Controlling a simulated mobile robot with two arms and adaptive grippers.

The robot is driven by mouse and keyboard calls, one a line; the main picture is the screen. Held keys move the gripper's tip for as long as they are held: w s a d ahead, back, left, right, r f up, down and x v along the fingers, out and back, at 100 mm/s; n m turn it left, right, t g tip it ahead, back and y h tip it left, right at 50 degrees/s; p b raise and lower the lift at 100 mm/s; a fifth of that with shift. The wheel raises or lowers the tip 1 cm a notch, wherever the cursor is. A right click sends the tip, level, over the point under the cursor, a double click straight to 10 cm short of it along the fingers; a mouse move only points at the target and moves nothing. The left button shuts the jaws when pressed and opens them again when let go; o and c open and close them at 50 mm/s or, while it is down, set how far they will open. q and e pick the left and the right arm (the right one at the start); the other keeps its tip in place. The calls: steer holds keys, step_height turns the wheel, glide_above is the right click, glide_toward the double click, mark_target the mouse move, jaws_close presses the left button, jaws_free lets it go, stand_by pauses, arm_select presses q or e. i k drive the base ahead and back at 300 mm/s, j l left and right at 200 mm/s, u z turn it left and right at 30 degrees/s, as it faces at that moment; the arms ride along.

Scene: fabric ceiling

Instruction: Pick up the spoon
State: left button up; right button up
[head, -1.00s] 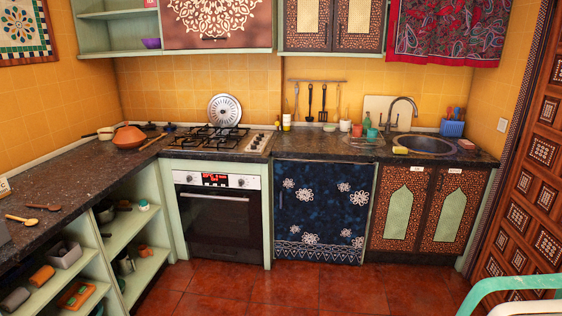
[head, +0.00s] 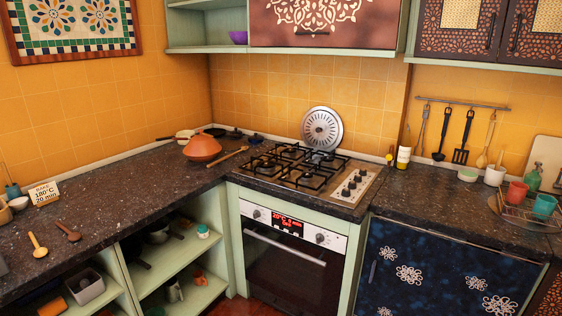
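Several spoon-like utensils are in view. A light wooden spoon (head: 38,246) and a darker brown spoon (head: 68,231) lie side by side on the dark counter at the left. Another wooden utensil (head: 230,155) lies on the counter between the orange tagine and the stove; I cannot tell for sure if it is a spoon. A wooden spoon (head: 486,146) hangs from the wall rail at the right. Neither of my grippers is in view.
The dark speckled counter (head: 130,195) has free room right of the two spoons. A tagine (head: 202,147), a gas stove (head: 305,168) and a small sign (head: 45,192) stand on it. Open shelves (head: 175,257) are below. A dish rack (head: 530,210) stands at the right.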

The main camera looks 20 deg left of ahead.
mark_target(40, 252)
steer(key=i+u, duration=0.25)
steer(key=u, duration=0.2)
steer(key=i+u, duration=0.25)
steer(key=u, duration=0.2)
steer(key=i+l+u, duration=0.1)
steer(key=i+u, duration=0.15)
steer(key=u, duration=0.15)
steer(key=i+l+u, duration=0.15)
steer(key=u, duration=0.3)
steer(key=i+l+u, duration=0.2)
steer(key=u, duration=0.25)
steer(key=l, duration=0.1)
